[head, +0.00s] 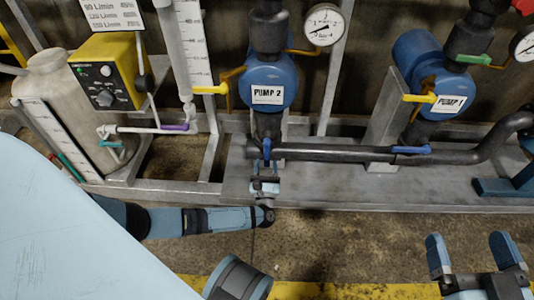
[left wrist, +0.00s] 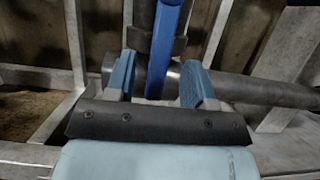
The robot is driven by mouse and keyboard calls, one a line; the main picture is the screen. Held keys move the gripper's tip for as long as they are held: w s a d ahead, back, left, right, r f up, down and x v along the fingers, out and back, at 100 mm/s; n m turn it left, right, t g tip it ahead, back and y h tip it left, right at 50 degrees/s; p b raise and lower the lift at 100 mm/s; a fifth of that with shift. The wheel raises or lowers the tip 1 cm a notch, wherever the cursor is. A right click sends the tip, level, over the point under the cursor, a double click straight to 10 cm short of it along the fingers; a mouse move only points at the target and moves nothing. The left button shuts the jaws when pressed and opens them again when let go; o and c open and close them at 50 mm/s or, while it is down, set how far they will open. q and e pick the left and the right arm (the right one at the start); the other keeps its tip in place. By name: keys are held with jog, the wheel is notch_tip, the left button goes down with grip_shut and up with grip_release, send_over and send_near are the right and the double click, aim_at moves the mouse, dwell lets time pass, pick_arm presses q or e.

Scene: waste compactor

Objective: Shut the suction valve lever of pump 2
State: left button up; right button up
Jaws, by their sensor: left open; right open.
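Pump 2 (head: 268,82) is a blue pump with a "PUMP 2" label. Below it a short blue lever (head: 266,148) sits at the joint of the dark vertical pipe and the horizontal pipe. My left gripper (head: 265,178) is open just below this lever. In the left wrist view the lever (left wrist: 168,40) runs roughly along the vertical pipe, and its lower part appears between the two open blue fingers (left wrist: 157,82). I cannot tell whether the fingers touch it. My right gripper (head: 470,248) is open and empty at the lower right, away from the pipes.
Pump 1 (head: 440,75) stands to the right, with another blue lever (head: 411,150) lying along the horizontal pipe (head: 330,153). Yellow levers (head: 210,90) are by the pumps. A yellow dosing unit (head: 108,72) is at left. The floor in front of the grey frame is clear.

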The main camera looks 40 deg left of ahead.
aim_at(267, 158)
pick_arm(q)
jog(key=shift+x, duration=1.8)
grip_shut()
